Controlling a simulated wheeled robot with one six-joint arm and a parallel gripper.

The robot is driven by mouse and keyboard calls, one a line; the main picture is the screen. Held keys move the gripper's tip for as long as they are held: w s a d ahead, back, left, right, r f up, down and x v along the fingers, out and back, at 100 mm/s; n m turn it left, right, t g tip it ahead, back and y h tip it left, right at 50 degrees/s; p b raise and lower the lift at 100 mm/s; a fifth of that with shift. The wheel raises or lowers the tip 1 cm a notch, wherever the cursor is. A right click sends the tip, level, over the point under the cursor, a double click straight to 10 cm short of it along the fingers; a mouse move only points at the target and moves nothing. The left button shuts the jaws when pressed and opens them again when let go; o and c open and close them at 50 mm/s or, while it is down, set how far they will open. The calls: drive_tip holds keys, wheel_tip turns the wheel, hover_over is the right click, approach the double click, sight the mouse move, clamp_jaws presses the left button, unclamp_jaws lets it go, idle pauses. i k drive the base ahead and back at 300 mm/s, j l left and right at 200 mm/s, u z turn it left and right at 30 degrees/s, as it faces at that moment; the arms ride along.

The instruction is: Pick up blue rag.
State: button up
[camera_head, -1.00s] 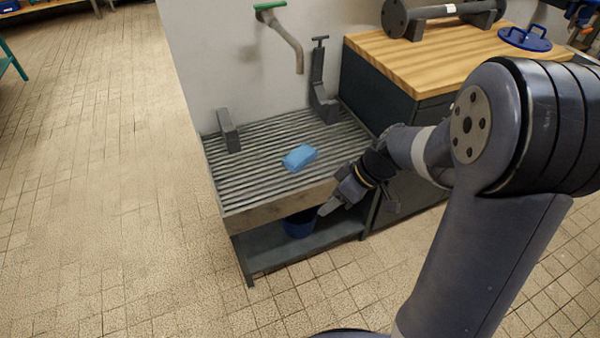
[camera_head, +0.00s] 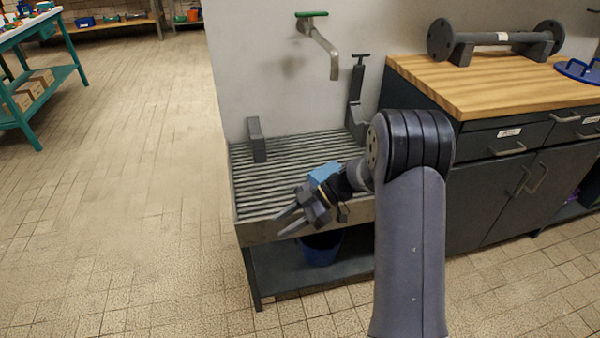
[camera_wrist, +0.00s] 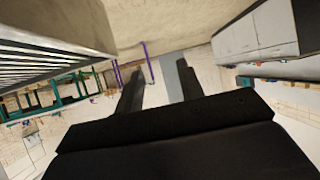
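The blue rag (camera_head: 324,172) is a small light-blue block-like cloth lying on the ribbed grey rack of the wash stand (camera_head: 262,200). My arm and gripper partly cover it in the head view. My gripper (camera_head: 285,225) is at the stand's front edge, in front of the rag and pointing left, with its two fingers spread and nothing between them. In the wrist view my gripper (camera_wrist: 157,85) also shows two dark fingers apart and empty. The rag is not visible in the wrist view.
A tap (camera_head: 325,45) hangs over the rack. Two grey upright brackets, one on the left (camera_head: 257,140), stand at the rack's back. A blue bucket (camera_head: 320,250) sits on the lower shelf. A wood-topped cabinet (camera_head: 480,85) adjoins on the right. The floor at left is clear.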

sight(321, 174)
drive_tip(key=i+l+u, duration=0.2)
drive_tip(key=i+l, duration=0.15)
drive_tip(key=l, duration=0.25)
drive_tip(key=i+l+u, duration=0.1)
drive_tip(key=l, duration=0.25)
drive_tip(key=i+l, duration=0.2)
drive_tip(key=l, duration=0.15)
drive_tip(key=i+l+u, duration=0.15)
drive_tip(key=l, duration=0.15)
drive_tip(key=i+l+u, duration=0.1)
drive_tip(key=l, duration=0.25)
